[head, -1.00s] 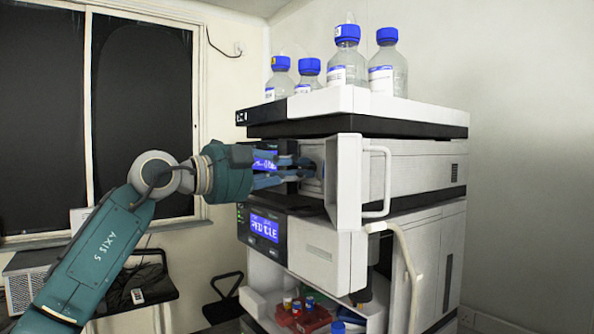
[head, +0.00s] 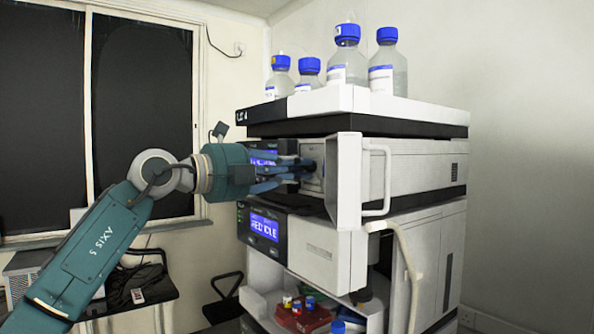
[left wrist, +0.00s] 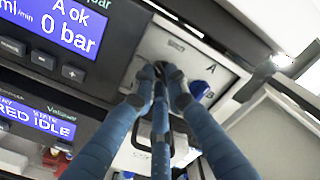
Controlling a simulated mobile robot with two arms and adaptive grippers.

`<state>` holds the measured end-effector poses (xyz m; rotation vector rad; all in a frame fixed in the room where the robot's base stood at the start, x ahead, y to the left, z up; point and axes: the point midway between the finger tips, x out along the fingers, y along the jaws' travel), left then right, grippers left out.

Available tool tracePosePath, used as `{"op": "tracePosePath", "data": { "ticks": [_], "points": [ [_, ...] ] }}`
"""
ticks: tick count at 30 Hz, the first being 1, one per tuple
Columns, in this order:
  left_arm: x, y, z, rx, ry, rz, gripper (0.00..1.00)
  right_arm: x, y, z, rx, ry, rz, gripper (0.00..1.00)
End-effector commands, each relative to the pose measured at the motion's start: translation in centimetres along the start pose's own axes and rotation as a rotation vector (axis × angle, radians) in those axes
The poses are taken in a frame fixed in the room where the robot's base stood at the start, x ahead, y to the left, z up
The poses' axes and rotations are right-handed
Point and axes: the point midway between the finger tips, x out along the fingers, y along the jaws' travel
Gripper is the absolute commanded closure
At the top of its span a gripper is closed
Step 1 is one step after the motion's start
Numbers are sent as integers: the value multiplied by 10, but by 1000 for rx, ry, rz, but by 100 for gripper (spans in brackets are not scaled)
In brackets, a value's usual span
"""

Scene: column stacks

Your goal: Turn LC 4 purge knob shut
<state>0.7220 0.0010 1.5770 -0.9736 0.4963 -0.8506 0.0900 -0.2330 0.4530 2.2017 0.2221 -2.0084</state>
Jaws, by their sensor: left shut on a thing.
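The LC stack (head: 400,160) stands at the middle right, with a small "4" label on its top unit. Its middle unit has a white door (head: 348,185) swung open. My left gripper (head: 308,170) reaches behind that door to the unit's front. In the left wrist view its blue fingers (left wrist: 160,76) close around a small dark purge knob (left wrist: 158,66) on a light panel marked "A". The fingers mostly hide the knob, so its angle cannot be told. My right gripper is not in view.
A blue part (left wrist: 200,91) sits just right of the fingers. Displays beside the panel read "A ok 0 bar" (left wrist: 72,25) and "IDLE" (head: 264,226). Blue-capped bottles (head: 346,58) stand on top. A tubular handle (head: 376,180) sticks out from the door.

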Motion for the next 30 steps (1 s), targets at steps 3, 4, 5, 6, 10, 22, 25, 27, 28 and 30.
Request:
{"op": "tracePosePath", "data": {
  "ticks": [3,4,5,6,10,22,25,27,28,30],
  "points": [
    [0,1,1,110,-1,2,100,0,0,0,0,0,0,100],
    [0,1,1,139,-1,2,100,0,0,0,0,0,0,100],
    [0,1,1,168,-1,3,100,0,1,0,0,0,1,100],
    [0,1,1,206,0,3,100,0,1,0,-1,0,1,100],
    [0,1,1,329,1,2,100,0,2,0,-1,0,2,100],
    [0,-1,3,703,0,1,100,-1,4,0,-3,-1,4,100],
    [0,-1,3,786,0,1,100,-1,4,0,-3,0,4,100],
    [0,-1,3,841,1,1,100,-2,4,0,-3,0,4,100],
    [0,-1,3,862,1,2,100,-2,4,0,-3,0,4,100],
    [0,-1,4,907,1,2,100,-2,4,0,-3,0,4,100]
  ]
}}
